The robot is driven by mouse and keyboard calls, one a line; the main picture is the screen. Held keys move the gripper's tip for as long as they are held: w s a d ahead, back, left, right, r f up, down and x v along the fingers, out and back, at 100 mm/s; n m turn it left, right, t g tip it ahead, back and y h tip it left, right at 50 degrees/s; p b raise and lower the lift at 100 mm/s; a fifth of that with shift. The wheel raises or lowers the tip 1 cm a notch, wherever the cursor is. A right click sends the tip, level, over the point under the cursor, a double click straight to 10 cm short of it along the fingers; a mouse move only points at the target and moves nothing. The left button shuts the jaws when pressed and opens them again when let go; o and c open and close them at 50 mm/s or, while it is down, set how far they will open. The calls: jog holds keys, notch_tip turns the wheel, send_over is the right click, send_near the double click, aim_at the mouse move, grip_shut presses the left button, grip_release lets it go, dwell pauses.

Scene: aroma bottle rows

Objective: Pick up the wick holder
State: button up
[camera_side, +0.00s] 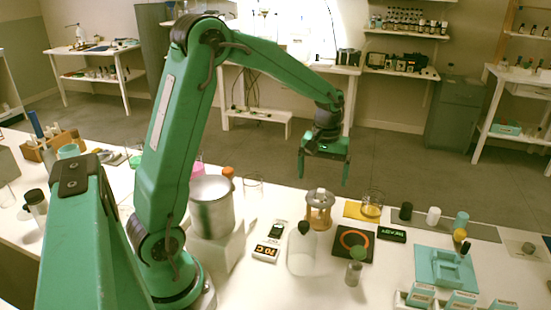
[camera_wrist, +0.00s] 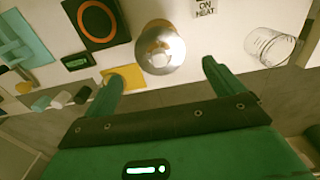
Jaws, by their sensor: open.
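What looks like the wick holder (camera_side: 319,208) is a copper-coloured open frame with a pale metal top, standing upright on the white table. In the wrist view, what seems to be the same piece (camera_wrist: 160,48) shows from above as a bright round top with copper parts around it. My gripper (camera_side: 323,178) is open and empty, held above the table with its fingers pointing down, near and above this piece in the side view. In the wrist view my two fingers (camera_wrist: 160,78) are spread wide, and the piece lies between and beyond their tips, apart from both.
A black pad with an orange ring (camera_side: 353,246) lies to the right. A yellow mat (camera_side: 355,211) and glass beaker (camera_side: 372,204) are close behind. A clear bottle with black cap (camera_side: 302,252) stands in front; a metal pot (camera_side: 212,207) is left. A turquoise tray (camera_side: 436,265) is further right.

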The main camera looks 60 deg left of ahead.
aim_at(321, 190)
jog(key=shift+f, duration=1.35)
jog(key=shift+f, duration=2.6)
jog(key=c, duration=0.9)
